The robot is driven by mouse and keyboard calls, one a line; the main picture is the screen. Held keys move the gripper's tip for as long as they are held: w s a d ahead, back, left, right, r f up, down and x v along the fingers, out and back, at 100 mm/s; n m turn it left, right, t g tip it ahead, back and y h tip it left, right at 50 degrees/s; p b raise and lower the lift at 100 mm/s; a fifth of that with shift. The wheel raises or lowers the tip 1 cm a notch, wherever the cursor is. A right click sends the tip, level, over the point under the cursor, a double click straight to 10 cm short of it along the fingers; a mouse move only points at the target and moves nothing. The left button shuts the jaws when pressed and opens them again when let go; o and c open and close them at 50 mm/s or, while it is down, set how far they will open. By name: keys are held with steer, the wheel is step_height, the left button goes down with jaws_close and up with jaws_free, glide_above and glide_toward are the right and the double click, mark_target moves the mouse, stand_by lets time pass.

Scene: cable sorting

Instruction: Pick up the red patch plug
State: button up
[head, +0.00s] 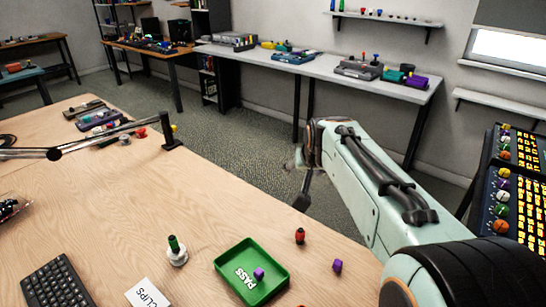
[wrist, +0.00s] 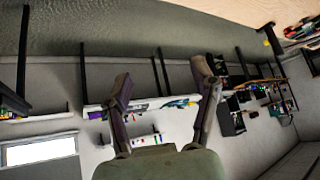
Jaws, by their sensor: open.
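A small red plug (head: 300,235) with a dark top stands upright on the wooden table (head: 190,215), near its right edge in the head view. My gripper (head: 299,185) is raised above and beyond that edge, apart from the plug, and partly blurred there. In the wrist view my gripper (wrist: 163,82) has its two fingers spread wide with nothing between them. The wrist view looks across the room, and the red plug does not show in it.
A green PASS tray (head: 222,264) holds a purple piece. Another purple piece (head: 337,266) lies right of it. A green plug on a white base (head: 176,250), a CLIPS card (head: 148,294) and a keyboard (head: 57,286) are to the left. Bare wood surrounds the red plug.

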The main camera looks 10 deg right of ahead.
steer(key=d+x, duration=0.2)
steer(key=x, duration=1)
steer(key=g, duration=0.1)
glide_above(301, 231)
step_height(301, 231, down, 5)
steer(key=f, duration=0.4)
steer(key=s+f+g, duration=0.1)
steer(key=f, duration=0.2)
steer(key=f+g, duration=0.1)
steer(key=f, duration=0.3)
steer(key=shift+s+a+f+m, duration=0.2)
steer(key=shift+s+f+m, duration=0.1)
steer(key=shift+f, duration=0.05)
steer(key=x, duration=0.6)
steer(key=shift+d, duration=0.15)
steer(key=shift+r, duration=0.1)
jaws_close()
